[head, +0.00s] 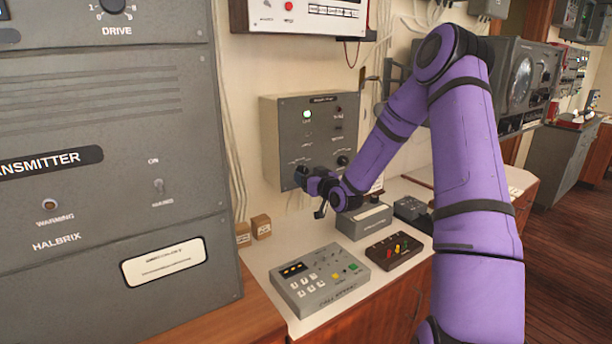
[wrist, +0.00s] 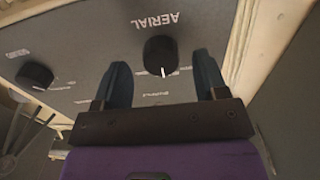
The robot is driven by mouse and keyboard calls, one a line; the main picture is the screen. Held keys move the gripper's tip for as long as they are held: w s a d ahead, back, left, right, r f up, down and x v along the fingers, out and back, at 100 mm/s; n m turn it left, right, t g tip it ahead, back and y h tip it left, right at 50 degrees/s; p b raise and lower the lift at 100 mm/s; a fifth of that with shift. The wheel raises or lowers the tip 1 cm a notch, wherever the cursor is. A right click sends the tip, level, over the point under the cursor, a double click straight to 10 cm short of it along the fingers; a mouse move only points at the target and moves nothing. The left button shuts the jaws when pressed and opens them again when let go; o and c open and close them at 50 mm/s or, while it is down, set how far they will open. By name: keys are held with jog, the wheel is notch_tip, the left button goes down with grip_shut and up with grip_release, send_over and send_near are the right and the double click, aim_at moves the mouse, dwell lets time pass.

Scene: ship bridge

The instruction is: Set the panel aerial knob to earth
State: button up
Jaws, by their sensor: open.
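The grey panel (head: 287,117) hangs on the wall with a lit green lamp. The black aerial knob (wrist: 160,52) shows in the wrist view under the upside-down word AERIAL. Its white pointer line points down in that picture, toward my gripper's palm. My gripper (wrist: 161,64) is open, one dark finger on each side of the knob; I cannot tell whether either touches it. Small position labels beside the knob are too blurred to read or partly covered. In the head view my gripper (head: 302,176) is at the panel's lower left corner and hides the knob.
A second black knob (wrist: 35,75) is on the same panel; it also shows in the head view (head: 342,160). Below are a grey button console (head: 320,280), a dark box with coloured levers (head: 395,250) and a grey box (head: 363,222). The transmitter cabinet (head: 100,120) stands left.

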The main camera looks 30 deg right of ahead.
jog(key=shift+w, duration=0.75)
jog(key=shift+c, duration=0.5)
jog(key=c, duration=0.8)
jog(key=shift+n, duration=0.4)
jog(key=n, duration=0.3)
jog(key=shift+a+n, duration=0.1)
jog(key=shift+n, duration=2.4)
